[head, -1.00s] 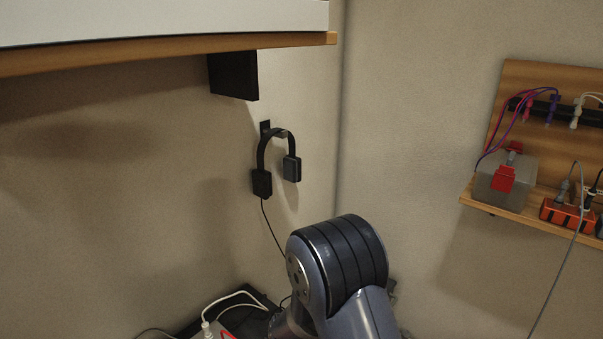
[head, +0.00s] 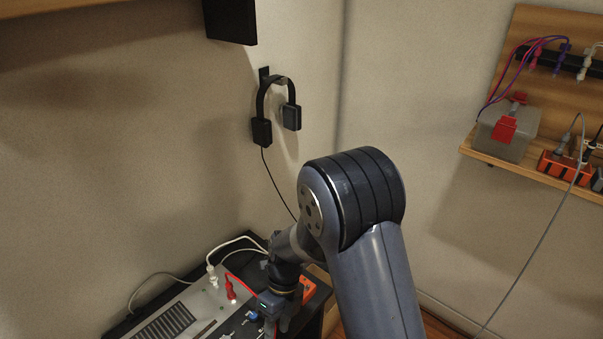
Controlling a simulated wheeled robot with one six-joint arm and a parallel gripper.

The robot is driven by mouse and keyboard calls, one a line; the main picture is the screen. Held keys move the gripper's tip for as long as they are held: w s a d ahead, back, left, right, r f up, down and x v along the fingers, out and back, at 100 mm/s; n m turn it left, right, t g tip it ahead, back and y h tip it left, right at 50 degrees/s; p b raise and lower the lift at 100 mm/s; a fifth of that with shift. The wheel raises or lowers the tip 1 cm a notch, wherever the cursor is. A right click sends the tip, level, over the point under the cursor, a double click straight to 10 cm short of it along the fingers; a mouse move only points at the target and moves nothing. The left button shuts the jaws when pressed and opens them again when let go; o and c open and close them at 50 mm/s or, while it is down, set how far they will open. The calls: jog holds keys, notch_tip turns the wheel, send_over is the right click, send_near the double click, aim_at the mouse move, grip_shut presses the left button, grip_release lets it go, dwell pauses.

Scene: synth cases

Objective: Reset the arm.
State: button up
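My arm rises from the lower right to a large dark-banded joint and bends down to the left behind it. My gripper (head: 273,308) is at the end of the arm, low in the view, over or beside the right end of a bench-top instrument (head: 165,322). It is small, dark and partly hidden, so I cannot see its fingers clearly or whether it holds anything.
A white plug and a red plug (head: 230,289) stand up from the instrument. An orange thing (head: 308,287) is close to the wrist. Headphones (head: 262,132) hang on the wall. A wooden shelf (head: 480,153) at right carries a grey box (head: 520,145) and an orange power strip (head: 556,168).

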jog(key=s+d+f+b, duration=0.3)
jog(key=s+d+f, duration=0.1)
jog(key=s+f, duration=0.1)
jog(key=shift+s, duration=0.55)
jog(key=shift+r, duration=0.1)
